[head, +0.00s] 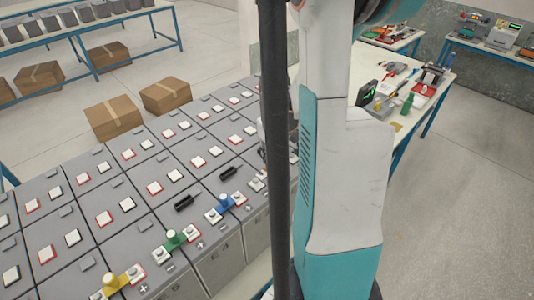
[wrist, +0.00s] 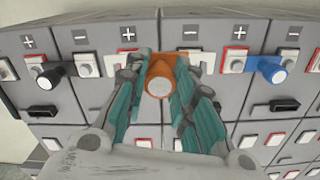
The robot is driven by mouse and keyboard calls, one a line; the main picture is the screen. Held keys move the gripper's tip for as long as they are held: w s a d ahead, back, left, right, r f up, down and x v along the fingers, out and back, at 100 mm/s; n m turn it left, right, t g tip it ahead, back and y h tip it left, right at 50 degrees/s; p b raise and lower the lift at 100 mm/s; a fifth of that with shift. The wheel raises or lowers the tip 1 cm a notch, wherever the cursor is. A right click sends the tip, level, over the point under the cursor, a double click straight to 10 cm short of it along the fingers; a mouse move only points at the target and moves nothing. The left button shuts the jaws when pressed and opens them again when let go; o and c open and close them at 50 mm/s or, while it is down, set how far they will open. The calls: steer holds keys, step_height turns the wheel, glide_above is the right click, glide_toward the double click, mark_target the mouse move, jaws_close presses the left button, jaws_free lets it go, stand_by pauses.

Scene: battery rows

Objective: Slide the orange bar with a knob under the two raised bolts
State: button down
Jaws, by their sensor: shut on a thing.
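In the wrist view, my gripper (wrist: 160,78) is shut on the orange bar with a knob (wrist: 162,64). Its teal fingers press on both sides of the round knob, whose pale top faces the camera. The bar's ends are mostly hidden by the fingers. The left terminal is largely hidden behind the left finger. I cannot tell whether the bar is under either bolt. In the head view, my arm and column hide the bar and nearly all of the gripper.
A blue bar (wrist: 270,70) joins terminals to the right, and a dark-knobbed bar (wrist: 50,75) to the left. The head view shows green (head: 174,239) and yellow (head: 116,281) bars on the grey battery rows. Black handles (wrist: 278,105) stand up nearby. A cluttered table (head: 440,86) is behind.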

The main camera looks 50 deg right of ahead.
mark_target(256, 181)
steer(key=shift+s, duration=0.15)
steer(key=shift+b, duration=0.3)
steer(key=shift+f+b, duration=3.1)
steer(key=shift+f, duration=0.15)
steer(key=shift+f, duration=0.1)
steer(key=shift+w+d+b, duration=0.2)
steer(key=shift+w+b, duration=0.45)
steer(key=shift+w, duration=1.2)
steer(key=c, duration=1.3)
jaws_free()
steer(key=shift+f, duration=0.1)
